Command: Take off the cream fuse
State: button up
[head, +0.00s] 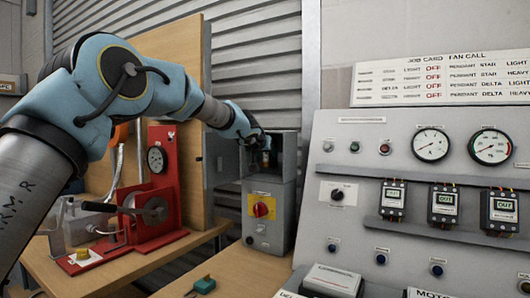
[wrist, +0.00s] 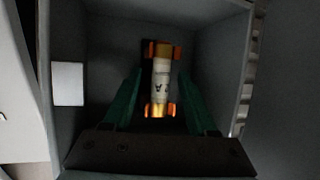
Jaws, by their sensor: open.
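The cream fuse (wrist: 161,82) stands upright inside a grey box, seated between orange-copper clips at its top and bottom ends. In the wrist view my gripper (wrist: 160,85) is open, with one green finger on each side of the fuse and a gap between each finger and the fuse. In the head view my gripper (head: 262,143) reaches into the open upper part of the grey box (head: 268,190). The fuse is too small and shadowed there to make out clearly.
The box walls (wrist: 215,60) stand close around my fingers. A red and yellow rotary switch (head: 262,209) is below the opening. A red gauge stand (head: 160,190) is at left on the wooden bench (head: 150,262). A grey control panel (head: 420,180) stands at right.

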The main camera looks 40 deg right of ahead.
grip_shut()
dwell(0.4)
dwell(0.5)
dwell(0.4)
